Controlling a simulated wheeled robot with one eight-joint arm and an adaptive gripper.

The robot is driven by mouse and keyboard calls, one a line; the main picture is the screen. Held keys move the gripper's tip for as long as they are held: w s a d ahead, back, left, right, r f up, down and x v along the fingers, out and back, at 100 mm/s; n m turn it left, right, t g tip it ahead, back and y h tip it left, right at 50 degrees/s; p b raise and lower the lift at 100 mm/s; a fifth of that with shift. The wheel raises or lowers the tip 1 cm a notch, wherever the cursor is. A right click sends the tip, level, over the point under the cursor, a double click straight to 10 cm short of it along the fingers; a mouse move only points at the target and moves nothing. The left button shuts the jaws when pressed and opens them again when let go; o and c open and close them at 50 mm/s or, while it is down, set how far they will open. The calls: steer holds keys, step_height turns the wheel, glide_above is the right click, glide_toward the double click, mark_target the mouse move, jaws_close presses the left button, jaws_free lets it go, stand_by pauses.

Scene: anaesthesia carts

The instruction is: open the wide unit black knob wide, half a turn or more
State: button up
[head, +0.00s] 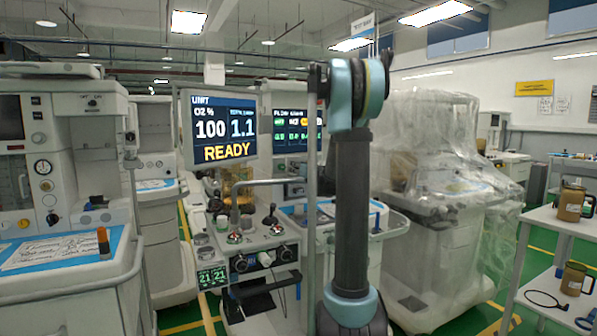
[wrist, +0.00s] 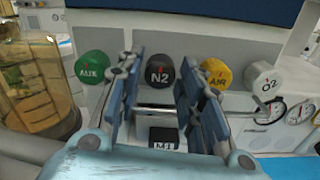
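The black knob (wrist: 160,73), marked N2, sits on the light panel in the middle of the wrist view. My gripper (wrist: 160,62) is open, with its two blue-padded fingers at the left and right of the knob in the picture. The knob shows between the fingertips with narrow gaps. How far the fingertips are from the panel in depth is hard to tell. In the head view my arm stands in front of the carts, and my gripper and the N2 knob cannot be made out there.
Beside the black knob are a green AUX knob (wrist: 91,67), a yellow AIR knob (wrist: 216,74) and a white O2 knob (wrist: 264,79). A horizontal metal bar and a black M1 block (wrist: 163,138) lie below. An amber canister (wrist: 35,85) stands left. Gauges (wrist: 270,112) are at right.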

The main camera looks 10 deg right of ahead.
steer(key=shift+c, duration=0.6)
steer(key=c, duration=0.7)
